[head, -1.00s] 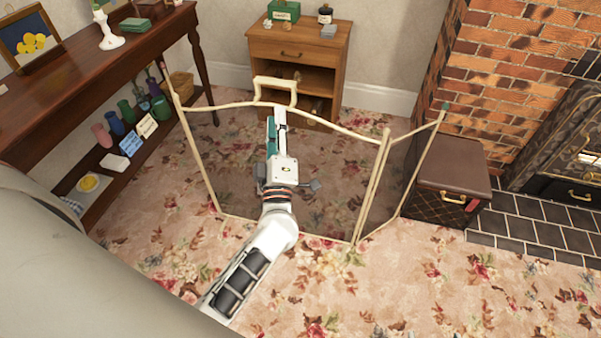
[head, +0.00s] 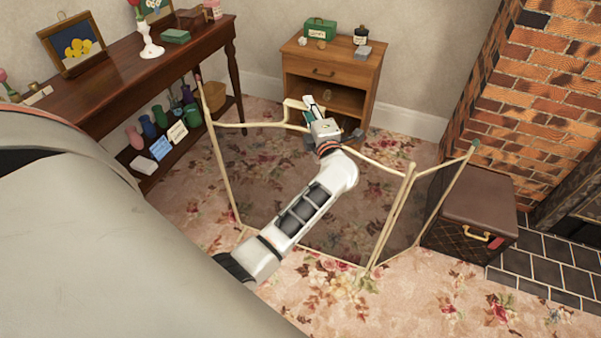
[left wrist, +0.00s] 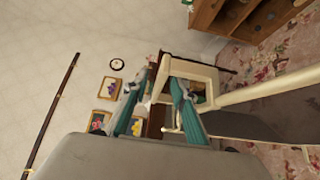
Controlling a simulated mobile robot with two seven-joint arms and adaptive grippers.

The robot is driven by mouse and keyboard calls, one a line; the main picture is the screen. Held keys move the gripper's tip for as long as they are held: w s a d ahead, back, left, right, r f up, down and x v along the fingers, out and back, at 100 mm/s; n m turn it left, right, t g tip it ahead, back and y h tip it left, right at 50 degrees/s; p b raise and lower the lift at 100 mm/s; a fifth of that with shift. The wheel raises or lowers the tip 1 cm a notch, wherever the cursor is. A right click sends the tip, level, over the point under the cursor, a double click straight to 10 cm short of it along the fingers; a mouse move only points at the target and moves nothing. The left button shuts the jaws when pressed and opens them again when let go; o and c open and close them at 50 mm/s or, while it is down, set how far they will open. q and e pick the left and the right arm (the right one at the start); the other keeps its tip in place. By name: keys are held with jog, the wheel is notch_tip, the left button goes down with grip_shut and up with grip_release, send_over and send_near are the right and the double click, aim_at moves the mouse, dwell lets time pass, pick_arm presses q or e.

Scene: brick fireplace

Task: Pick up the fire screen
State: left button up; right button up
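The fire screen (head: 393,212) stands upright on the carpet, with folding dark see-through panels in a cream frame. A cream handle loop (head: 288,108) rises from the middle of its top rail. My left gripper (head: 311,106) is at the right side of this handle. In the left wrist view, the teal fingers of my left gripper (left wrist: 155,100) are spread apart, with one side of the handle (left wrist: 195,69) showing between them. I cannot tell whether a finger touches it. My forearm hides part of the middle panel. My right gripper is not in view.
A wooden cabinet (head: 331,72) stands behind the screen. A dark console table (head: 108,72) with vases and pictures is at left. A brown trunk (head: 470,208) and brick fireplace (head: 530,110) are at right. Flowered carpet in front is clear.

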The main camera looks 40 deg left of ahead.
pick_arm(q)
jog(key=shift+w+a, duration=0.3)
jog(key=shift+a, duration=0.05)
grip_shut()
jog(key=shift+r, duration=0.35)
jog(key=shift+w, duration=0.1)
jog(key=shift+r, duration=0.1)
